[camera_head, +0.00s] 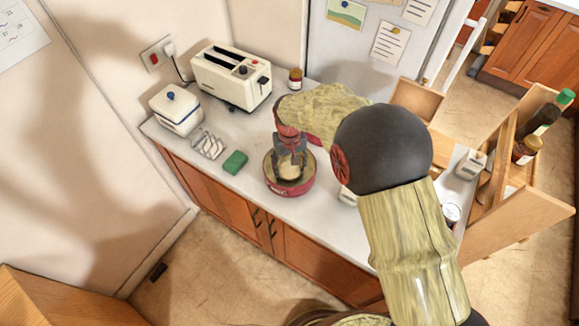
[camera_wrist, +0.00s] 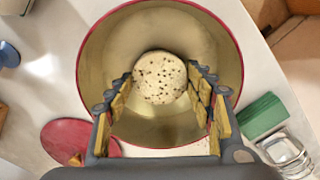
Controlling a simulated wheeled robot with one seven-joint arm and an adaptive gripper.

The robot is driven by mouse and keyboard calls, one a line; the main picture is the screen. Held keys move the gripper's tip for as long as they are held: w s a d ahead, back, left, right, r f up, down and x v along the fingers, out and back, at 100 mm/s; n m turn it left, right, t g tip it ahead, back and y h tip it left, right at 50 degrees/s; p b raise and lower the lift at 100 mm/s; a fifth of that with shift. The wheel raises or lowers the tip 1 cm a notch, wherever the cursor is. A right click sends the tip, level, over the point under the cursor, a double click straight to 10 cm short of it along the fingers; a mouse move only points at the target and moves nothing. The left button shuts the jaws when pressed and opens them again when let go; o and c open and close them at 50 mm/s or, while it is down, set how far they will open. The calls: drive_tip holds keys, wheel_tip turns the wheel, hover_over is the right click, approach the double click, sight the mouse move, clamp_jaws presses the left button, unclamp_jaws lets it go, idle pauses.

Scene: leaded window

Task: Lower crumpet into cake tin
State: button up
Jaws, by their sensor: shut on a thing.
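The cake tin (camera_head: 290,189) is round and red outside with a gold inside. It stands on the worktop near the front edge; its gold inside wall (camera_wrist: 105,45) fills much of the wrist view. The crumpet (camera_wrist: 160,77) is pale, round and brown-speckled. My gripper (camera_head: 290,160) points down over the tin and is shut on the crumpet, with a finger on each side. The crumpet (camera_head: 289,172) also shows between the fingers in the head view, within the tin's rim outline. I cannot tell whether it touches the tin's floor.
A toaster (camera_head: 231,77), white lidded box (camera_head: 177,108) and small jar (camera_head: 295,79) stand farther back. A red disc (camera_wrist: 70,140) lies beside the tin.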

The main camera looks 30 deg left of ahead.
sight(290, 169)
drive_tip(key=shift+f+b, duration=0.3)
drive_tip(key=shift+f, duration=0.3)
idle(0.3)
drive_tip(key=o, duration=1.2)
wheel_tip(290, 169, up, 12)
